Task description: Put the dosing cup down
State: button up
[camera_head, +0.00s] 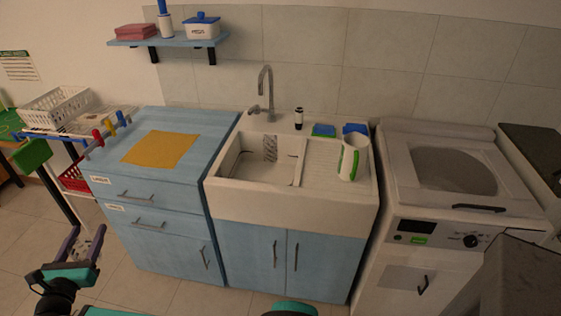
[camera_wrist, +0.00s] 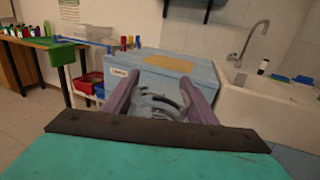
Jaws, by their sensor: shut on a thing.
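My gripper (camera_head: 86,238) is at the lower left in the head view, in front of the blue cabinet's left side. Its purple fingers also show in the wrist view (camera_wrist: 160,98). They are shut on a small grey, see-through thing, which appears to be the dosing cup (camera_wrist: 162,106). The cup is held in the air, apart from any surface; its outline is hard to make out. A yellow mat (camera_head: 160,149) lies flat and bare on top of the blue cabinet (camera_head: 207,128), beyond the gripper in the wrist view.
A rail with coloured clips (camera_head: 103,135) runs along the cabinet's left edge. A white basket (camera_head: 56,106) stands on a cart further left. A sink (camera_head: 255,168) with a tap, a white-and-green container (camera_head: 349,160) and a washing machine (camera_head: 440,185) are to the right.

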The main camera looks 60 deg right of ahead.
jog(key=shift+d, duration=0.25)
jog(key=shift+w+d, duration=0.15)
jog(key=shift+d, duration=0.2)
jog(key=s+d+r+m+g+h+b, duration=0.1)
jog(key=s+d+m+g, duration=0.15)
jog(key=d, duration=1.25)
jog(key=s+d+m+g+h+b, duration=0.15)
jog(key=d+g, duration=0.25)
jog(key=d, duration=1.1)
jog(key=s+d+r+m+g+h, duration=0.1)
jog(key=d+m+g+h, duration=0.15)
jog(key=d, duration=1.15)
jog(key=s+d+r+m+g, duration=0.1)
jog(key=s+d+m+g, duration=0.1)
jog(key=s+d, duration=0.8)
jog(key=s+d+r+m+g+y+b, duration=0.1)
jog(key=s+d+g, duration=0.3)
jog(key=s+d, duration=0.7)
jog(key=s+d+r+m+g+y, duration=0.1)
jog(key=s+d+m+g, duration=0.2)
jog(key=s+d, duration=0.7)
jog(key=d, duration=0.2)
jog(key=shift+s+d+r+g+b, duration=0.3)
jog(key=shift+s+d+r+b, duration=0.05)
jog(key=shift+r, duration=0.05)
jog(key=shift+f, duration=0.1)
notch_tip(320, 180, down, 6)
jog(key=p, duration=0.1)
